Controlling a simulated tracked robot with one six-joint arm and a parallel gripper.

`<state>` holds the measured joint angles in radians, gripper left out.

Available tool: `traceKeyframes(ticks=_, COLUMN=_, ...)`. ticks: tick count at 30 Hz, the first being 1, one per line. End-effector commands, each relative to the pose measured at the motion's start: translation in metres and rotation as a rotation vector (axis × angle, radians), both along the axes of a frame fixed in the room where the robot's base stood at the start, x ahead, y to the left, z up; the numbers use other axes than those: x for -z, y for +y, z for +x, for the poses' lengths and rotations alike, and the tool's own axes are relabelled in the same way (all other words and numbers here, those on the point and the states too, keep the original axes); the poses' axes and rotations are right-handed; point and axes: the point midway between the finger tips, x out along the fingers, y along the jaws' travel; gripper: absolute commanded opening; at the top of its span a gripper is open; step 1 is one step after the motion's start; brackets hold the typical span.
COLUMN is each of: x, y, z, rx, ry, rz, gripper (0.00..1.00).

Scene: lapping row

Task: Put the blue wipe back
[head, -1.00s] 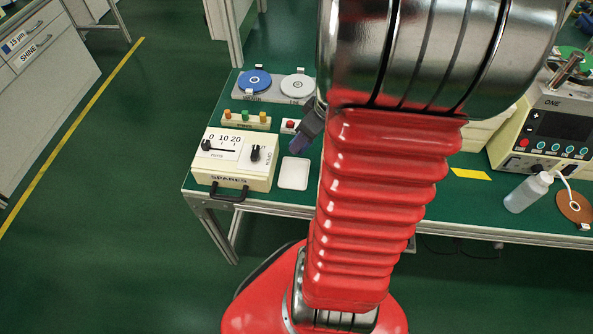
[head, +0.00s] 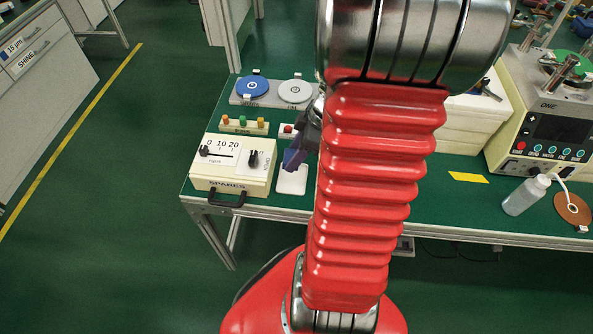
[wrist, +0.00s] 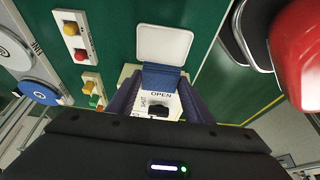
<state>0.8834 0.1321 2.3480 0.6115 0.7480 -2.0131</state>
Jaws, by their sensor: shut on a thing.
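My gripper (wrist: 160,95) is shut on the blue wipe (wrist: 162,77), which shows as a folded blue piece between the two purple fingers in the wrist view. In the head view my gripper is partly behind my red arm, with its tips over the small white tray (head: 291,181). The tray also shows in the wrist view (wrist: 164,43), empty, just beyond the wipe. I cannot tell whether the wipe touches the tray.
The cream SPARES box (head: 233,165) with a slider, knob and front handle stands left of the tray. A red button box (head: 288,130), coloured buttons (head: 243,124) and blue and white discs lie behind.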

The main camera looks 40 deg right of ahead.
Motion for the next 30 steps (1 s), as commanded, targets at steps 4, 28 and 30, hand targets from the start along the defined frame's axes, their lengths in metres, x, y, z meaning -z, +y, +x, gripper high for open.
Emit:
traceKeyframes(ticks=4, x=0.023, y=0.000, z=0.000, rx=0.001, ry=0.003, rz=0.004, gripper=0.25)
traceKeyframes(ticks=28, x=0.064, y=0.000, z=-0.001, rx=0.003, ry=0.003, rz=0.003, gripper=0.25)
traceKeyframes(ticks=30, x=0.072, y=0.000, z=0.000, rx=0.003, ry=0.002, rz=0.003, gripper=0.25)
